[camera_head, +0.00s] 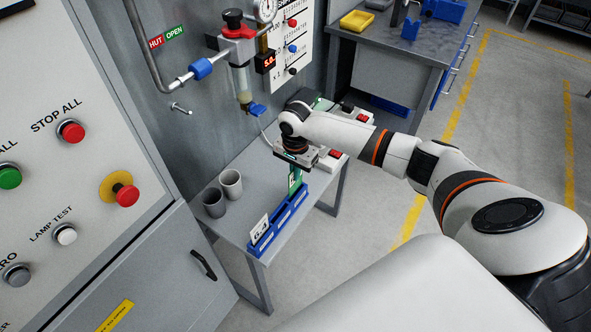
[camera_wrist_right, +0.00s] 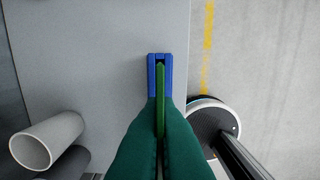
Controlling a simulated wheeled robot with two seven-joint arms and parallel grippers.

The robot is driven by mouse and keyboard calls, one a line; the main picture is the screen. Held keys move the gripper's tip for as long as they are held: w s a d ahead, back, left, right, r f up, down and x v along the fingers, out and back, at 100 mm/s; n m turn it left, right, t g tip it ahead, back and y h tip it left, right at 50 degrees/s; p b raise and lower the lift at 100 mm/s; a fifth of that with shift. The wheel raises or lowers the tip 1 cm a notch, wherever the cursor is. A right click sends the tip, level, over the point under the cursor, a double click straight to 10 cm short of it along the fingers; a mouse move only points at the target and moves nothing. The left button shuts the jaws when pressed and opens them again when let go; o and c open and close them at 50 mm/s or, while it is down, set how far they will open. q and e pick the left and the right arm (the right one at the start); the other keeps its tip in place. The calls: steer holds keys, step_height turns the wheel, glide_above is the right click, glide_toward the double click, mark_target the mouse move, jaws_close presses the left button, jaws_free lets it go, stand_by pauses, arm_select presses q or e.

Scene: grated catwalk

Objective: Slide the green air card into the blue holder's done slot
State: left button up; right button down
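My right gripper (camera_head: 296,165) points down over the far end of the blue holder (camera_head: 277,224) on the small grey table. It is shut on the green air card (camera_head: 294,182), which stands upright. In the right wrist view the card (camera_wrist_right: 160,82) shows edge-on as a thin green strip between the dark green fingers (camera_wrist_right: 160,118), lined up with the blue holder (camera_wrist_right: 151,78). I cannot tell how deep the card sits in the slot. A white card marked 6.4 (camera_head: 259,229) stands at the holder's near end. My left gripper is out of view.
Boxes with red switches (camera_head: 333,152) are behind my wrist. An air regulator (camera_head: 238,45) hangs on the wall, and a control cabinet (camera_head: 70,190) stands at left.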

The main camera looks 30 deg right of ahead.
mark_target(296, 183)
steer(key=shift+f, duration=0.1)
stand_by(0.6)
steer(key=shift+f+b, duration=0.8)
steer(key=shift+f, duration=1.55)
steer(key=c, duration=1.2)
jaws_free()
step_height(296, 183, up, 8)
steer(key=p, duration=0.9)
